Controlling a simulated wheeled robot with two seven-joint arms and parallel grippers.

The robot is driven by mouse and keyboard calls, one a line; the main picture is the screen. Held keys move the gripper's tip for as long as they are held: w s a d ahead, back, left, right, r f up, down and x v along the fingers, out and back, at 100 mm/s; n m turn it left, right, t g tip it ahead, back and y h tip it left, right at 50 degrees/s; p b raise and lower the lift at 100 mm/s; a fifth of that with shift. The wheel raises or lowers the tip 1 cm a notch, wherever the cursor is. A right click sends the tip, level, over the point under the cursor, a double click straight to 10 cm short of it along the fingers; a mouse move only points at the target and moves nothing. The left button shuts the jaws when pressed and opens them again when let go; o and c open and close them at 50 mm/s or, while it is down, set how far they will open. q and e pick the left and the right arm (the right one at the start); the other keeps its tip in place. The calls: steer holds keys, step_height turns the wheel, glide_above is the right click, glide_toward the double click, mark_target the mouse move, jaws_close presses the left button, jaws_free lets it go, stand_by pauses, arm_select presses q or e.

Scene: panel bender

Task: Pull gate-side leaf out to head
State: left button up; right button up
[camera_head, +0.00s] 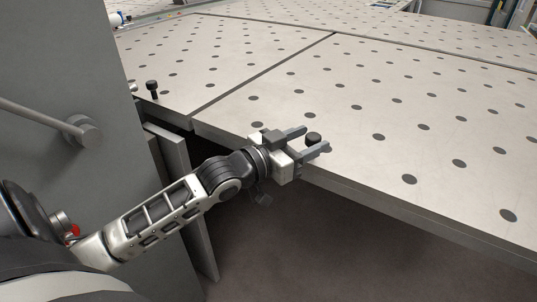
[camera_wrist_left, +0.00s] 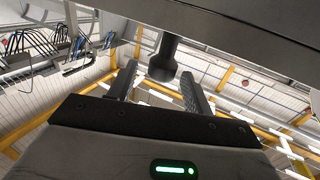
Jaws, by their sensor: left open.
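A pale leaf (camera_head: 345,115) with rows of dark round holes has a black knob (camera_head: 313,136) at its near edge. A second leaf (camera_head: 190,60) beyond a dark seam, to the left, carries another black knob (camera_head: 153,87). I cannot tell which is the gate-side leaf. My left gripper (camera_head: 316,139) is open at the near edge, one finger on each side of the nearer knob. The left wrist view shows this knob (camera_wrist_left: 165,58) between the spread fingers (camera_wrist_left: 160,75), with no clear contact. My right gripper is out of view.
A tall grey panel (camera_head: 60,100) with a bar handle (camera_head: 84,131) stands at the left. Below the leaf's front edge is open, shadowed floor (camera_head: 290,250). A narrow grey upright plate (camera_head: 195,235) stands beneath the leaves. The far tabletop is mostly clear.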

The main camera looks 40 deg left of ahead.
arm_select(q)
steer(key=v, duration=1.4)
steer(key=shift+b, duration=0.35)
steer(key=shift+s, duration=0.1)
